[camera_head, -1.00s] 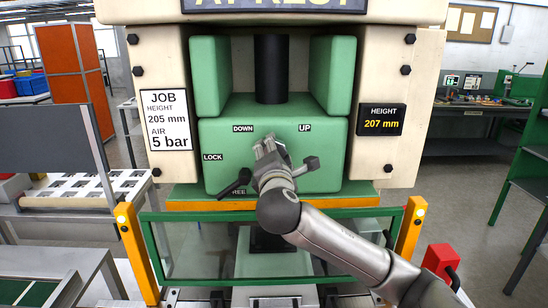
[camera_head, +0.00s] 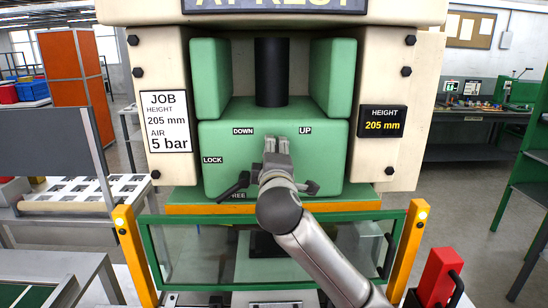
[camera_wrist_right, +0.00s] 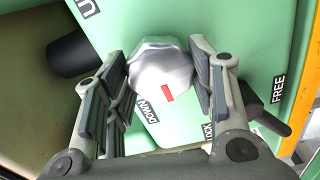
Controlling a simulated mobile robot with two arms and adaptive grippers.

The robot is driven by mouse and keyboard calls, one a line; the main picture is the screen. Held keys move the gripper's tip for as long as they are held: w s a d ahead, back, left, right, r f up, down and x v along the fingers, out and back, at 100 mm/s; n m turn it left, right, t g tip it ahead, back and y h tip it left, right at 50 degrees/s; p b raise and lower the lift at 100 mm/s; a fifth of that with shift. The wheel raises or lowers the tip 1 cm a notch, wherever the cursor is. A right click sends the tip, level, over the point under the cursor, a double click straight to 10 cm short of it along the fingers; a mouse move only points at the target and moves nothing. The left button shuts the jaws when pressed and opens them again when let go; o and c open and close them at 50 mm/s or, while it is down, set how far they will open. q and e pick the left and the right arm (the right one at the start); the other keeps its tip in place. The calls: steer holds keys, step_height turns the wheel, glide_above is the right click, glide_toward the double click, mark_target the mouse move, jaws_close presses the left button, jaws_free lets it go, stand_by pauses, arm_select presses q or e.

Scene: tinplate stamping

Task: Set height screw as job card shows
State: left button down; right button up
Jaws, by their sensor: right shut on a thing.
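The job card (camera_head: 167,121) on the left of the press reads height 205 mm and air 5 bar. The height display (camera_head: 382,121) on the right reads 205 mm. My right gripper (camera_head: 277,150) is at the green press front between the DOWN and UP labels. In the right wrist view its fingers (camera_wrist_right: 163,78) are shut on the silver height screw head (camera_wrist_right: 160,68), which has a red mark; the head view hides the screw behind the gripper. A black lever (camera_head: 233,186) points down-left towards the FREE label (camera_wrist_right: 278,90). My left gripper is not in view.
A green-framed guard (camera_head: 190,252) between yellow posts (camera_head: 408,245) stands below the press front. A black handle (camera_head: 312,187) sticks out right of my gripper. A red block (camera_head: 438,275) stands at the lower right.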

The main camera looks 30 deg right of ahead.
steer(key=shift+s+d+r, duration=0.1)
steer(key=shift+r, duration=0.5)
steer(key=o, duration=0.6)
steer(key=shift+c, duration=0.2)
steer(key=o, duration=0.5)
steer(key=shift+f, duration=0.2)
steer(key=v, duration=1.2)
steer(key=shift+f, duration=0.2)
